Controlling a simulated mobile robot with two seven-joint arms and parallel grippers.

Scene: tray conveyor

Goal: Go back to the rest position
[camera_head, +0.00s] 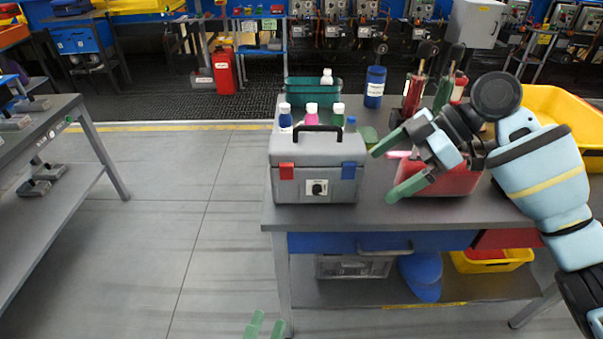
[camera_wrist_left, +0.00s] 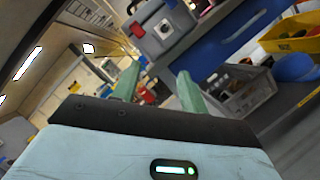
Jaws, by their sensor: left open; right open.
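My left gripper (camera_head: 266,325) shows only its green fingertips at the bottom edge of the head view, low in front of the table. In the left wrist view (camera_wrist_left: 156,86) its two fingers are apart with nothing between them. My right gripper (camera_head: 384,167) is over the table's right part, its green fingers spread, in front of a red box (camera_head: 455,180) that it partly hides. Whether the fingers touch that box I cannot tell. Nothing shows held between them.
A grey toolbox (camera_head: 317,184) stands on the table (camera_head: 380,216) left of my right gripper. Bottles, a green bin (camera_head: 300,90) and a yellow tray (camera_head: 545,100) are behind. A lower shelf holds a grey crate (camera_head: 352,267) and a yellow bin (camera_head: 492,262).

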